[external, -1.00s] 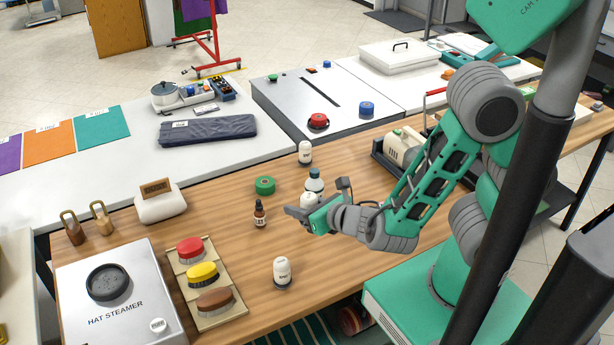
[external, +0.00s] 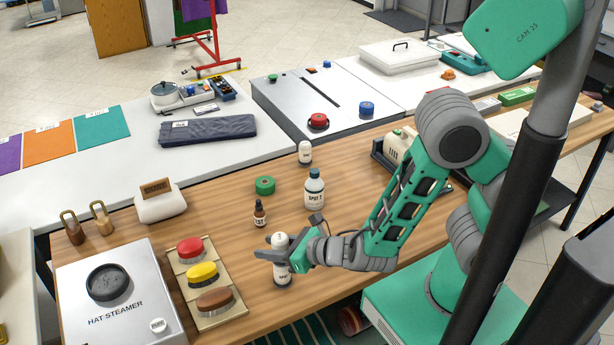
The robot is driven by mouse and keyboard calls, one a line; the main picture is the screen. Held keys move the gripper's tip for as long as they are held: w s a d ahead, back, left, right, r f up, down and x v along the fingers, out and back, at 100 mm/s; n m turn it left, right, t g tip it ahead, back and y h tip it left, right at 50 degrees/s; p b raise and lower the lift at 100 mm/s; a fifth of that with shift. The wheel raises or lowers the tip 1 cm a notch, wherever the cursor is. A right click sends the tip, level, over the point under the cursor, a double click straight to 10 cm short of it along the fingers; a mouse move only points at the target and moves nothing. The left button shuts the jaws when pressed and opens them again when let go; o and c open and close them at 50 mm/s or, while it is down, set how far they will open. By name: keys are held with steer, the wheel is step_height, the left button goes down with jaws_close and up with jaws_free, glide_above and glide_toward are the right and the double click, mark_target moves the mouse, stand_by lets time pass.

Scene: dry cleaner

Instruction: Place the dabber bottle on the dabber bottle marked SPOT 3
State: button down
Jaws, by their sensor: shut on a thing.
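My gripper (external: 281,258) is shut on a small white dabber bottle (external: 280,241), which is held upright. A second white dabber bottle (external: 282,279) with dark lettering stands on the wooden table near its front edge, directly below the held one in the picture. Its label is partly readable as SPOT; the number is too small to read. The fingers hide the place between the two bottles, so I cannot tell whether they touch. Another white dabber bottle (external: 305,152) stands farther back.
A larger bottle (external: 314,190) and a small brown dropper bottle (external: 260,214) stand just behind my gripper. A green roll (external: 265,185) lies beyond. A tray of brushes (external: 224,309) and the hat steamer (external: 118,295) are to the left. Bare wood (external: 345,190) shows to the right.

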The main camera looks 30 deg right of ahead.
steer(key=shift+r, duration=0.1)
steer(key=c, duration=0.9)
jaws_free()
steer(key=shift+f, duration=0.2)
steer(key=shift+r, duration=0.1)
